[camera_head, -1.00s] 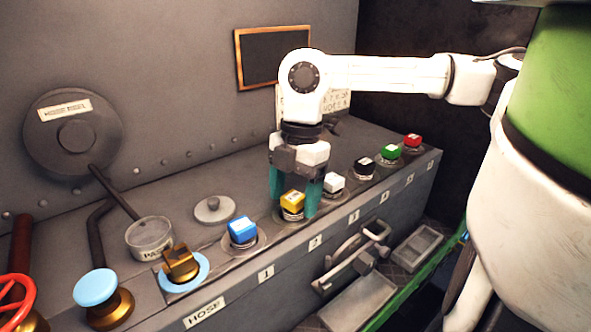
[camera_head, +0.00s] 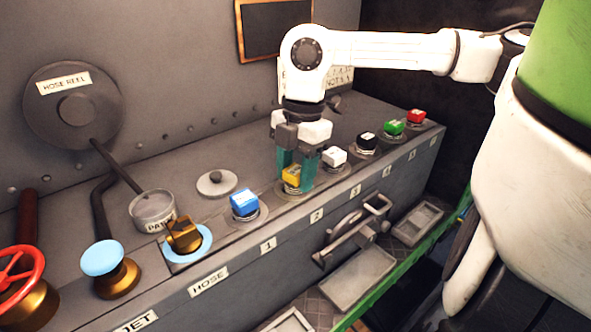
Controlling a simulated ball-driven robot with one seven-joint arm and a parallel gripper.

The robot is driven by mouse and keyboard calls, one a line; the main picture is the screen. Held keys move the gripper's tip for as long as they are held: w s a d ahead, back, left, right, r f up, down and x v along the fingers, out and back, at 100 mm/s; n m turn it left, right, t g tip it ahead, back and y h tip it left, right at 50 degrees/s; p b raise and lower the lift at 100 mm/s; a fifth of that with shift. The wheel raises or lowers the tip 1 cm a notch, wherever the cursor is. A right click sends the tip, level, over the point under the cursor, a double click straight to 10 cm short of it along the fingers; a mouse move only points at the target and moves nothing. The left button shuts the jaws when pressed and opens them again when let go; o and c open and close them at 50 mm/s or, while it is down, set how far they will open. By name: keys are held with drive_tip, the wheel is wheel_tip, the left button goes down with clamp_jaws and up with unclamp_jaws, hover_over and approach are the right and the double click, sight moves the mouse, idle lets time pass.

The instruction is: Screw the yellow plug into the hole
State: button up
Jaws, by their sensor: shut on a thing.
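The yellow plug (camera_head: 291,176) sits upright at the second position along the ledge, above the label 2. My gripper (camera_head: 297,178) points down over it, with a teal finger on each side, and is shut on the plug. The hole under the plug is hidden; only part of the round grey collar (camera_head: 289,192) around it shows. I cannot tell how deep the plug sits.
A blue plug (camera_head: 244,203) stands to the left, and white (camera_head: 334,157), black (camera_head: 367,142), green (camera_head: 393,128) and red (camera_head: 415,117) plugs stand to the right. A brass fitting (camera_head: 183,236) and a grey disc (camera_head: 216,182) are further left.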

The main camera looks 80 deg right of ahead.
clamp_jaws()
drive_tip(key=shift+f, duration=0.1)
drive_tip(key=shift+m+b, duration=0.85)
drive_tip(key=shift+m, duration=0.05)
drive_tip(key=shift+m+b, duration=0.85)
drive_tip(key=shift+m, duration=0.25)
drive_tip(key=shift+m+t+b, duration=0.3)
drive_tip(key=shift+b, duration=0.15)
drive_tip(key=shift+h, duration=0.3)
drive_tip(key=shift+m+b, duration=0.55)
drive_tip(key=shift+m, duration=0.05)
